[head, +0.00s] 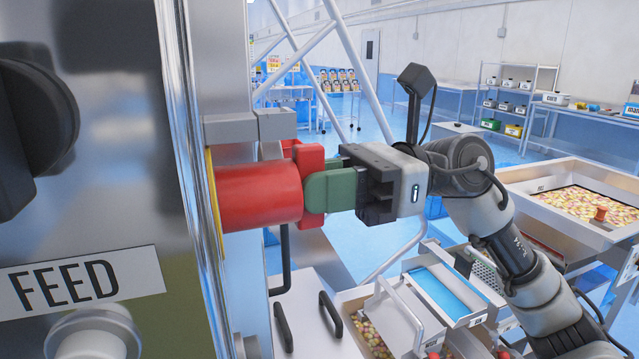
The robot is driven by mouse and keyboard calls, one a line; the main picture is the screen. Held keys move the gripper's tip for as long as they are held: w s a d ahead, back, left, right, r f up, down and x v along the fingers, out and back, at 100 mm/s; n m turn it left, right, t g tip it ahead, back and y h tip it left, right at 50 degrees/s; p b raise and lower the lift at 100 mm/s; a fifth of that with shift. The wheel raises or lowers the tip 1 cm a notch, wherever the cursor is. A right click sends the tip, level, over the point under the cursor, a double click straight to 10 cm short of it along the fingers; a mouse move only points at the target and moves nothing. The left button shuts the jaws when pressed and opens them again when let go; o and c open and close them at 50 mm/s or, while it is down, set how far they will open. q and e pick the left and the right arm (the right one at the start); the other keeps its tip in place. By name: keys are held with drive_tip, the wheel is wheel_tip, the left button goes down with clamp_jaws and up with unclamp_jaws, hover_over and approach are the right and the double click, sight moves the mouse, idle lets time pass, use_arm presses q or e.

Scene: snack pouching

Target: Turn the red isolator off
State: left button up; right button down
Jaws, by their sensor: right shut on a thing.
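The red isolator (258,196) sticks out sideways from the edge of a steel cabinet, over a yellow plate (214,205). It has a round red body and a red handle (310,172) at its outer end. My right gripper (322,190), with green fingers, comes in from the right and is shut on the red handle. The fingers hide part of the handle, and I cannot tell its exact turn angle. My left gripper is not in view.
The steel cabinet (110,200) fills the left side, with a black knob (30,125) and a FEED label (85,283). Below right are a blue-lined tray (447,290) and bins of colourful snacks (580,205). Shelves (515,95) stand far back.

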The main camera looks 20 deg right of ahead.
drive_tip(key=c, duration=1)
unclamp_jaws()
drive_tip(key=shift+c, duration=0.2)
drive_tip(key=shift+d, duration=0.1)
drive_tip(key=d+b, duration=0.3)
drive_tip(key=d, duration=0.7)
drive_tip(key=shift+w+d, duration=0.2)
drive_tip(key=shift+d, duration=0.15)
